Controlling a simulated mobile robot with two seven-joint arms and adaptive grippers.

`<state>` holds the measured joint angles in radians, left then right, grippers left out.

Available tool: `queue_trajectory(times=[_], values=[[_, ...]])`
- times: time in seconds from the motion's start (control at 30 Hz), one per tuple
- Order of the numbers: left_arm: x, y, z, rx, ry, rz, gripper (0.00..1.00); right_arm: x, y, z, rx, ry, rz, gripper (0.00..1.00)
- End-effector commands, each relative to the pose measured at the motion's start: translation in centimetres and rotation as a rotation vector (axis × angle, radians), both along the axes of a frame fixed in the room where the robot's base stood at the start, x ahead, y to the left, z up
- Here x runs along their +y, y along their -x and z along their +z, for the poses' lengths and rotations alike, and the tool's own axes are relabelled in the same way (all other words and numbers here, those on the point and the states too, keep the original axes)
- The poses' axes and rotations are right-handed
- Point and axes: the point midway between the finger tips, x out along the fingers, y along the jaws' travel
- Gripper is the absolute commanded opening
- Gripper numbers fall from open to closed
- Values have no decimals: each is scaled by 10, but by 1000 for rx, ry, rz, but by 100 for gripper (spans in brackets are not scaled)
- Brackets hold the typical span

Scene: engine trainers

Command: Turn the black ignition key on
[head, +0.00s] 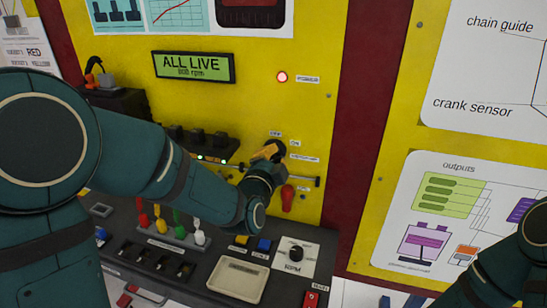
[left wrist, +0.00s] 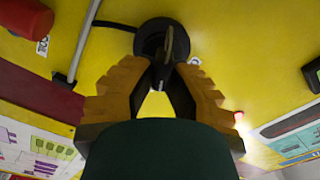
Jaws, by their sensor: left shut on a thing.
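My left gripper (head: 268,152) reaches the yellow panel, where small labels, one reading "ON", surround the ignition switch. In the head view its orange fingers hide most of the switch. In the left wrist view the black round lock (left wrist: 152,36) is on the yellow panel. The ignition key (left wrist: 163,76) stands out from it, with a dark part between my orange fingertips. My left gripper (left wrist: 162,82) is shut on this key. The key's exact angle is hard to read. My right arm shows at the lower right, but its gripper is out of view.
A green display (head: 193,67) reads "ALL LIVE". A red lamp (head: 282,77) glows on the panel. A red-knobbed lever (head: 288,194) hangs just below my left gripper. The grey console below carries switches, a shallow tray (head: 238,278) and an RPM knob (head: 295,253).

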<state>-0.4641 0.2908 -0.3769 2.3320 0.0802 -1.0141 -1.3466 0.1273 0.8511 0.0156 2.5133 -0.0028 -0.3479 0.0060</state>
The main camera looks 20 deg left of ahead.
Motion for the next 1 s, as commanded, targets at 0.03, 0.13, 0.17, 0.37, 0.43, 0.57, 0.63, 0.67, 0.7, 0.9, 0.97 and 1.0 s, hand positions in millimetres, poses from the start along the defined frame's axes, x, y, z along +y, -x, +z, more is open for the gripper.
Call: queue_trajectory(times=[0.03,0.13,0.17,0.37,0.43,0.57,0.63,0.67,0.7,0.9,0.97,1.0], values=[[0,-1,3,-8,-2,1,0,0,0,0,0,0,0,0],[0,-1,3,-8,-2,1,0,0,0,0,0,0,0,0],[0,-1,3,-8,-2,1,0,0,0,0,0,0,0,0],[0,-1,3,-8,-2,1,25,0,0,0,0,0,0,0],[0,-1,3,-7,-1,0,44,0,0,0,0,0,0,0],[0,-1,2,-4,-1,0,44,0,0,0,0,0,0,0],[0,0,1,-4,-1,0,44,0,0,0,0,0,0,0],[0,0,1,-3,-1,1,44,0,0,0,0,0,0,0],[0,0,1,-3,-1,1,44,0,0,0,0,0,0,0],[1,18,1,-3,0,-1,44,0,0,0,0,0,0,0],[1,28,2,-4,1,-1,44,0,0,0,0,0,0,0],[1,34,2,-3,1,-2,44,0,0,0,0,0,0,0]])
